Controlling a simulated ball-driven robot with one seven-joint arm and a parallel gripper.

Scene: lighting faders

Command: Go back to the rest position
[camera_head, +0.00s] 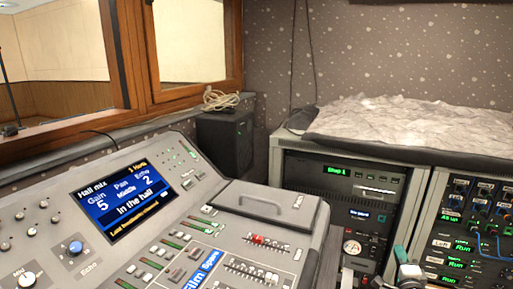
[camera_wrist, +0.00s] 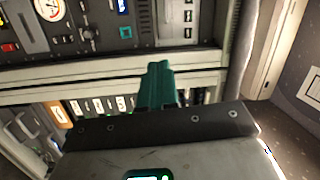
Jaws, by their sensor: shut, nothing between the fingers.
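My gripper (camera_head: 400,254) shows at the bottom right of the head view, as a small teal tip in front of the equipment rack. In the wrist view its teal fingers (camera_wrist: 158,72) are together, with nothing between them. The rack front lies beyond the fingertips there. I cannot tell whether the fingertips touch anything. Most of my arm is outside the head view.
The mixing console (camera_head: 313,214) with its lit screen (camera_head: 125,202) fills the lower left. The equipment rack (camera_head: 297,167) stands to its right, with a crumpled pale cover (camera_head: 410,120) on top. A dark speaker (camera_head: 225,138) sits behind the console, below the wooden window frame (camera_head: 200,91).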

